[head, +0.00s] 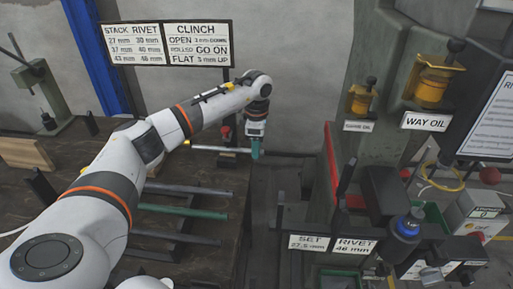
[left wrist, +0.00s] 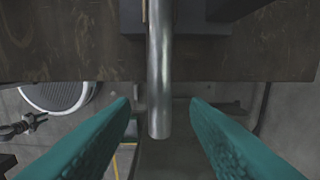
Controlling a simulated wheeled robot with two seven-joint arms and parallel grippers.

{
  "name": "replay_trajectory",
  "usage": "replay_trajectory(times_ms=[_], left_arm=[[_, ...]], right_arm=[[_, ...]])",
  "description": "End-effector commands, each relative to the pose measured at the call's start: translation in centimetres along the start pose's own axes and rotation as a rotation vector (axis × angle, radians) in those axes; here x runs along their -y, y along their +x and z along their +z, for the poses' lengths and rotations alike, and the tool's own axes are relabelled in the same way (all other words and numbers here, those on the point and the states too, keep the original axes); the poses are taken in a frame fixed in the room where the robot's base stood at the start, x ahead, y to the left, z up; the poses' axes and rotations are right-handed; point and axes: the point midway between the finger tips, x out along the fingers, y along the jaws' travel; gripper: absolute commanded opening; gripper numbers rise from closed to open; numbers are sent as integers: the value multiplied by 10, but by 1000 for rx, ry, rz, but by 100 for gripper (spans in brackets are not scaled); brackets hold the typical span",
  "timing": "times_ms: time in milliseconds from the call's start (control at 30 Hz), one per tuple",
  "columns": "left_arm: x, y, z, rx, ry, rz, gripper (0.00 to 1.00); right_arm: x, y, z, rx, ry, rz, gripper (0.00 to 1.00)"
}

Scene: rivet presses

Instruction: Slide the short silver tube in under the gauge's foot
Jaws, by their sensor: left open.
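A silver tube (head: 212,148) lies level near the bench's far right edge in the head view. In the left wrist view the silver tube (left wrist: 160,70) runs down from the top, and its near end sticks out past the bench edge. My left gripper (head: 255,152) is open at the tube's right end. Its teal fingers (left wrist: 160,112) stand on either side of the free end, apart from it. A small dark stand with a red knob (head: 226,132) is by the tube; it may be the gauge. I cannot make out its foot. My right gripper is not in view.
Several grey and green tubes (head: 190,211) lie on dark supports on the brown bench (head: 95,200). A sign board (head: 168,44) stands behind. At the right is a press with a red edge (head: 332,165) and a SET/RIVET sign (head: 333,244). A gap of floor separates them.

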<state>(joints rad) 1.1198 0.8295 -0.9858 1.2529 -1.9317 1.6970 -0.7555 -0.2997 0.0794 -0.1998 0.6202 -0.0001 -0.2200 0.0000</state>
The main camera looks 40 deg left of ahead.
Motion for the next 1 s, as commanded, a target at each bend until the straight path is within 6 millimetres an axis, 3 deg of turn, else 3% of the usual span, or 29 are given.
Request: replay_trajectory(times_ms=[300, 500, 700, 1000], left_arm=[[1, -68, 0, -2, -1, -5, 42], [0, -98, 0, -1, -1, -2, 42], [0, -108, 0, 1, 0, 0, 42], [0, -108, 0, 1, 0, 0, 42]], right_arm=[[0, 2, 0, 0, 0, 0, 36], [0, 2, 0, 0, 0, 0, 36], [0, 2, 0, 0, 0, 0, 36], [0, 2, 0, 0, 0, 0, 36]])
